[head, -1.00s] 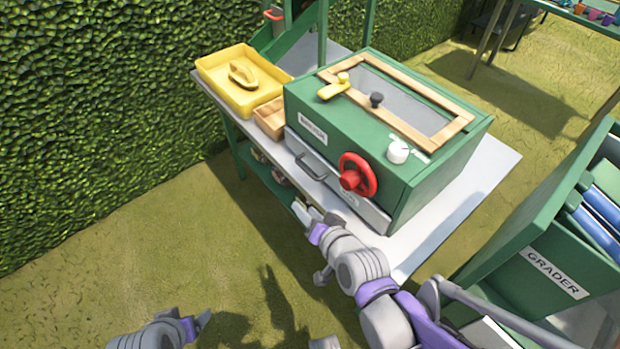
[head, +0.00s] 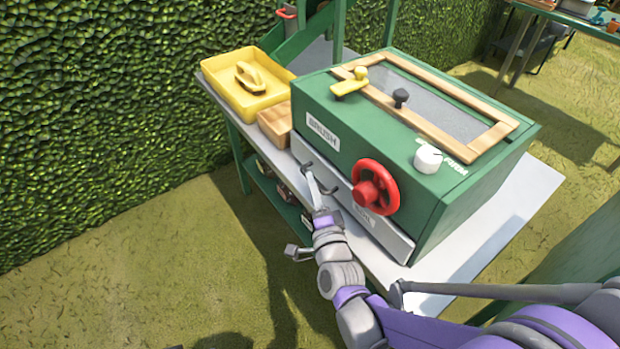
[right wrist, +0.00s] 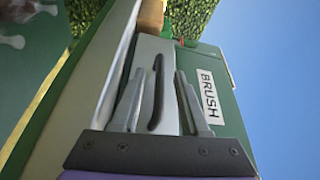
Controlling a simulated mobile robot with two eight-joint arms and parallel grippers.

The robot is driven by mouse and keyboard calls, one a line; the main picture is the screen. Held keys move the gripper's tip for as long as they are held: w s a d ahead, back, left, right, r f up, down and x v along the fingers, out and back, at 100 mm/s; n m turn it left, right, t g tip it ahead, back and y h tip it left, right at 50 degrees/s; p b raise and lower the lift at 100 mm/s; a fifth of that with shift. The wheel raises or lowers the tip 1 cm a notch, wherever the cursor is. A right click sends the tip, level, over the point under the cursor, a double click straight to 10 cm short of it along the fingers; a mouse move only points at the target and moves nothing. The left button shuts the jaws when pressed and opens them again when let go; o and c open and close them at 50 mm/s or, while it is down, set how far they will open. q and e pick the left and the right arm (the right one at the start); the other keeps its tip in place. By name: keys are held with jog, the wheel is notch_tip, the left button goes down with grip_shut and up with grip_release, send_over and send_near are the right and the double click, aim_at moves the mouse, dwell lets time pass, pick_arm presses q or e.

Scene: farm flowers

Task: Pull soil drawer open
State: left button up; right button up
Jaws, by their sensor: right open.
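The soil drawer (head: 396,238) is the grey front panel low on the green box (head: 465,205), and it looks shut. A label on it is partly hidden by the red wheel. Its dark bar handle (head: 306,167) is at the panel's left end, partly covered by my right gripper (head: 314,182). In the right wrist view the handle (right wrist: 156,105) stands between the two fingers of my open right gripper (right wrist: 159,72), with a gap visible at the right finger. My left gripper is out of view.
A red wheel (head: 374,188) sticks out just right of the handle. A yellow tray (head: 235,103) and a wooden box (head: 274,124) stand left of the green box on the grey table (head: 520,210). The grass in front of the table is clear.

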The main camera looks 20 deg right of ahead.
jog(key=shift+w+r, duration=0.1)
jog(key=shift+w, duration=1.4)
jog(key=shift+c, duration=0.3)
grip_shut()
